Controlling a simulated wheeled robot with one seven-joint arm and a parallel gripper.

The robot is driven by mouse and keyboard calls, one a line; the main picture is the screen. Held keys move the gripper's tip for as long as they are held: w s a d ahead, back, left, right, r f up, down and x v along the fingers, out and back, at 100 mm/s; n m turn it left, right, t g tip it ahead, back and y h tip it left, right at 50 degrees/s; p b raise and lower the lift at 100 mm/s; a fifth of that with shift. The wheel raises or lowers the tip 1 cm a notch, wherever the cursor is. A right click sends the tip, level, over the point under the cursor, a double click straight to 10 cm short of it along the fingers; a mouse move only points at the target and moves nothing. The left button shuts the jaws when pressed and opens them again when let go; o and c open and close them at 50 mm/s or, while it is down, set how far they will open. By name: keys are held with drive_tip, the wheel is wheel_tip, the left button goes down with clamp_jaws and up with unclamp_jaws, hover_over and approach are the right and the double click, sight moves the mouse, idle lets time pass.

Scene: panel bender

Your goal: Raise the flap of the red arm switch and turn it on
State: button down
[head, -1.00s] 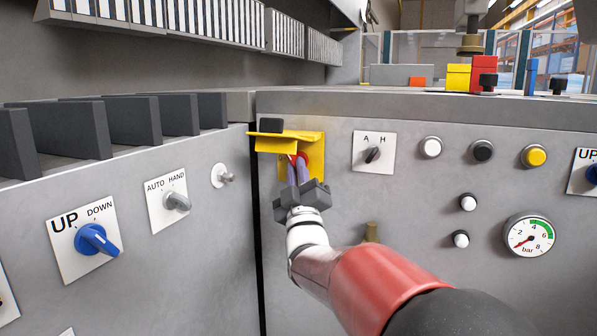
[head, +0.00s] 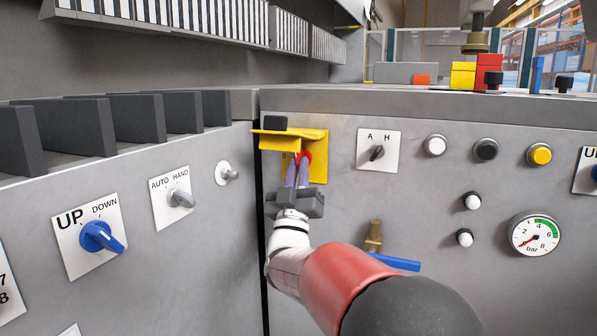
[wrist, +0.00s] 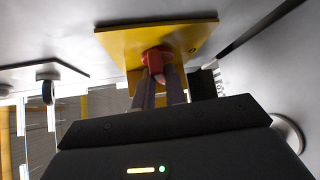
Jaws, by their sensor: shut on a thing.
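The yellow switch plate (head: 319,172) is on the front panel, near the corner between the two machine faces. Its yellow flap (head: 283,141) is raised and sticks out over the switch. The red switch (head: 307,156) is under the flap, partly hidden by my fingers. In the wrist view, the red switch (wrist: 154,58) stands out from the yellow plate (wrist: 190,38). My gripper (head: 298,163) reaches it from below, its fingers closed on the red switch. In the wrist view, the fingertips (wrist: 159,72) are at the red switch. The switch's exact angle is hard to tell.
An A/H selector (head: 377,152) and several push buttons lie to the right. A brass valve with a blue handle (head: 396,262) is below, close to my arm. On the left face are a silver knob (head: 229,174), an AUTO/HAND selector (head: 180,199) and a blue UP/DOWN knob (head: 98,237).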

drive_tip(key=c, duration=1.4)
unclamp_jaws()
drive_tip(key=shift+c, duration=0.2)
drive_tip(key=v, duration=0.7)
drive_tip(key=shift+s+f, duration=0.25)
drive_tip(key=shift+s, duration=0.05)
drive_tip(key=shift+a, duration=0.1)
